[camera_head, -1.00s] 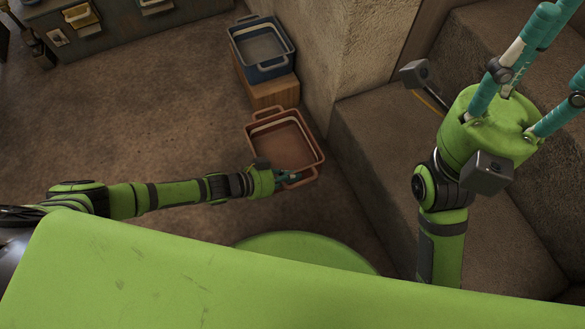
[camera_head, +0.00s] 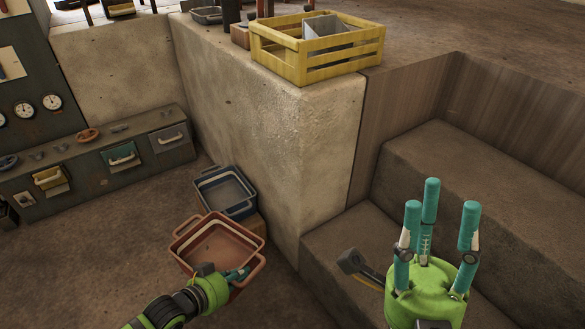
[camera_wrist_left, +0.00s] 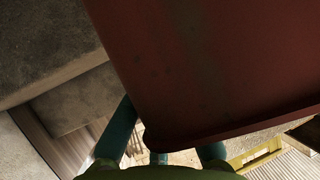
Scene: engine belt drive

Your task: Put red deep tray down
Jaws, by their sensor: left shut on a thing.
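The red deep tray (camera_head: 215,250) is left of centre in the head view, open side up and looking empty. My left gripper (camera_head: 237,275) is shut on its near side. In the left wrist view, the tray (camera_wrist_left: 210,60) fills the upper right as a dark red surface close above the teal fingers (camera_wrist_left: 160,150). The head view does not settle whether the tray's underside touches anything. My right gripper (camera_head: 432,215) is on the right, its teal fingers pointing up, apart and empty.
A stone wall (camera_head: 280,150) and steps (camera_head: 440,180) lie to the right. A yellow crate (camera_head: 318,50) stands on the ledge. Brown floor at left is clear.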

